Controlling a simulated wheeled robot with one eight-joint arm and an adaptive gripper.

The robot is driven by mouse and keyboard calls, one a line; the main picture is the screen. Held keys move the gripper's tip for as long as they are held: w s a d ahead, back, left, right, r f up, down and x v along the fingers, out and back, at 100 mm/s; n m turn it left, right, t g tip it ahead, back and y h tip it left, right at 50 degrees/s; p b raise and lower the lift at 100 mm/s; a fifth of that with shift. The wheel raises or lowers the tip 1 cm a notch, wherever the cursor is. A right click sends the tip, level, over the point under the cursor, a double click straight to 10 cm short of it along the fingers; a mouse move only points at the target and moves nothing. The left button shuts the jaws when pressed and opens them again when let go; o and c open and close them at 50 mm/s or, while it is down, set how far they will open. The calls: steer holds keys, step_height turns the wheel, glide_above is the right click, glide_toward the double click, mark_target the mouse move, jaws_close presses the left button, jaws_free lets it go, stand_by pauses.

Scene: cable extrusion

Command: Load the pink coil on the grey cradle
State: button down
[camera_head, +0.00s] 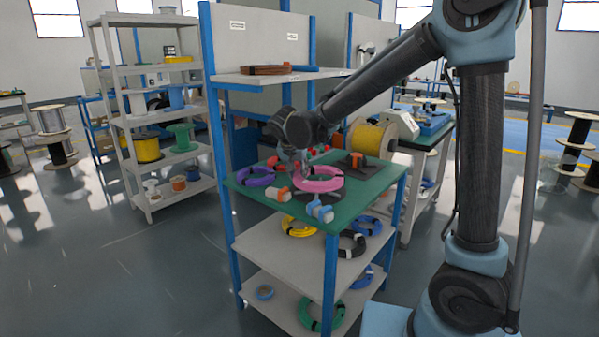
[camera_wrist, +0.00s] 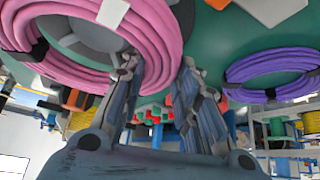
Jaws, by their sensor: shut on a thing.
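The pink coil (camera_head: 322,184) is a thick ring of cable with dark and white bands, at the middle of the green tabletop in the head view. It also fills the upper left of the wrist view (camera_wrist: 165,28). My gripper (camera_wrist: 157,68) is shut on the coil's rim, one finger inside the ring and one outside. In the head view my gripper (camera_head: 300,172) is at the coil's left side. A dark grey round cradle (camera_head: 318,204) shows just below and in front of the coil. Grey shows through the ring in the wrist view. Whether coil and cradle touch, I cannot tell.
A purple coil (camera_head: 256,177) lies left on the green table (camera_head: 350,208). White-orange (camera_head: 278,193) and blue-white (camera_head: 320,212) pieces stand at the front. A dark base with an orange block (camera_head: 356,161) is behind right. More coils lie on the shelves below.

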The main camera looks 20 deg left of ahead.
steer(key=shift+f, duration=0.65)
steer(key=shift+f, duration=0.5)
stand_by(0.4)
steer(key=c, duration=1.2)
jaws_free()
steer(key=shift+o, duration=0.2)
steer(key=shift+r, duration=4)
